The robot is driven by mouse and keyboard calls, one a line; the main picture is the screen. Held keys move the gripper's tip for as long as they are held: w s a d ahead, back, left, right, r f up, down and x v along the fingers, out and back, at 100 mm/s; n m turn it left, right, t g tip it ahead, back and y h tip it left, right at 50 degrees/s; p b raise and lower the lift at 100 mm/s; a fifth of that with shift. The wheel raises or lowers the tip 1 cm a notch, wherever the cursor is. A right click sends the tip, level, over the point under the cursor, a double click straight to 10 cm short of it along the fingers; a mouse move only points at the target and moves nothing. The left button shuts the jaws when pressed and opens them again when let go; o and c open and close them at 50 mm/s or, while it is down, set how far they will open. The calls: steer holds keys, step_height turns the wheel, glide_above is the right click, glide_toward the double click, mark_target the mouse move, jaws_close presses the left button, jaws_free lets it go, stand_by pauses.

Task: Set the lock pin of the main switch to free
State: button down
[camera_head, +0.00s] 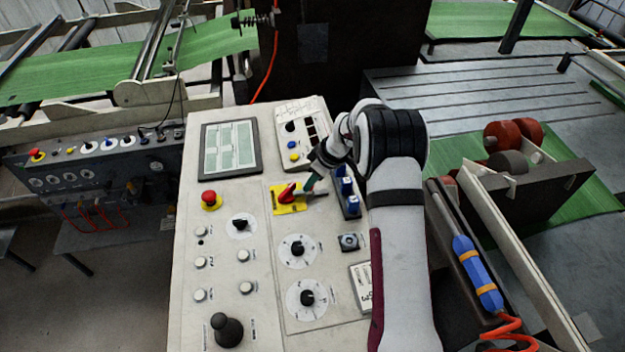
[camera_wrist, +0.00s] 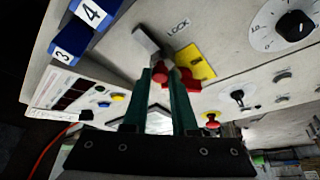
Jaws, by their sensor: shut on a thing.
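The main switch has a red handle (camera_head: 287,192) on a yellow plate (camera_head: 291,207), on the sloping control panel. In the wrist view the red handle (camera_wrist: 190,83) and yellow plate (camera_wrist: 195,62) lie just right of the fingertips. The lock pin (camera_wrist: 150,43) appears as a grey metal piece beside the printed word LOCK, just beyond the fingertips. My gripper (camera_wrist: 168,73), with two dark green fingers, is shut on a small part of the pin, reddish between the tips. In the head view my gripper (camera_head: 310,183) is at the switch's upper right; its tips partly hide the pin.
Blue blocks numbered 3 and 4 (camera_wrist: 83,22) stand close to my gripper. A red stop button (camera_head: 209,198), black knobs (camera_head: 298,248) and a joystick (camera_head: 226,328) are on the panel. A screen (camera_head: 230,147) is at upper left. A blue hand tool (camera_head: 477,272) lies at right.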

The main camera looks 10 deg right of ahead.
mark_target(324, 195)
steer(key=shift+d, duration=1.7)
steer(key=c, duration=0.7)
jaws_free()
steer(key=v, duration=1.6)
steer(key=shift+a, duration=0.15)
